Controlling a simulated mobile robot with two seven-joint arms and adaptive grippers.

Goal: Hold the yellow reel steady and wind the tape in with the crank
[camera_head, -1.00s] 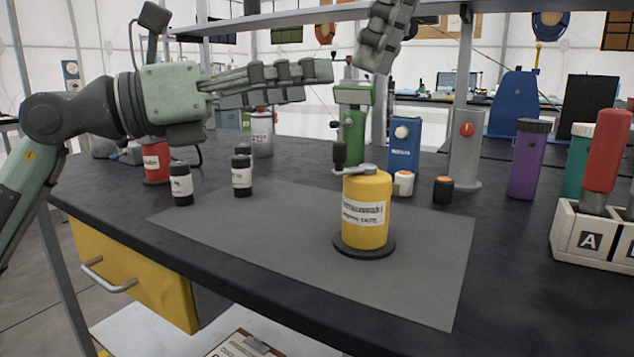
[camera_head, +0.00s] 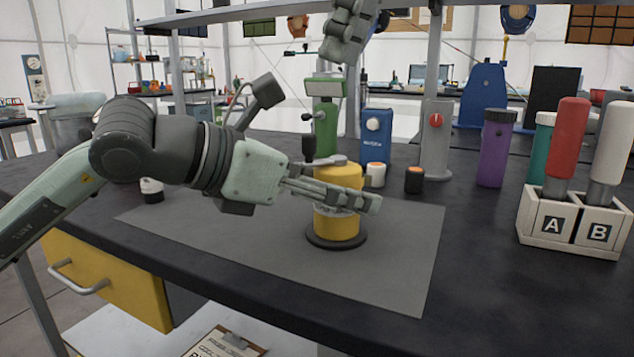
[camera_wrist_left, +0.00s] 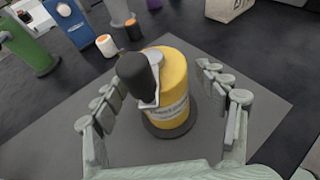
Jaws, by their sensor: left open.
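The yellow reel (camera_head: 338,228) stands upright on its round dark base on the grey mat (camera_head: 220,246). A crank with a black upright knob (camera_head: 308,150) sits on its top; the knob and crank also show in the left wrist view (camera_wrist_left: 136,75). My left gripper (camera_head: 350,197) is open, its fingers level with the reel's body. In the left wrist view the reel (camera_wrist_left: 174,80) stands between the two spread fingers, with a gap on each side. My right gripper (camera_head: 350,28) is high above, behind the reel, with its jaw opening unclear. The tape is not clearly visible.
A green device (camera_head: 326,120), a blue device (camera_head: 376,135) and a grey one with a red knob (camera_head: 436,140) stand behind the mat. Two small capped jars (camera_head: 414,180) are nearer. A white A/B holder (camera_head: 572,226) stands at right. The mat's front is clear.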

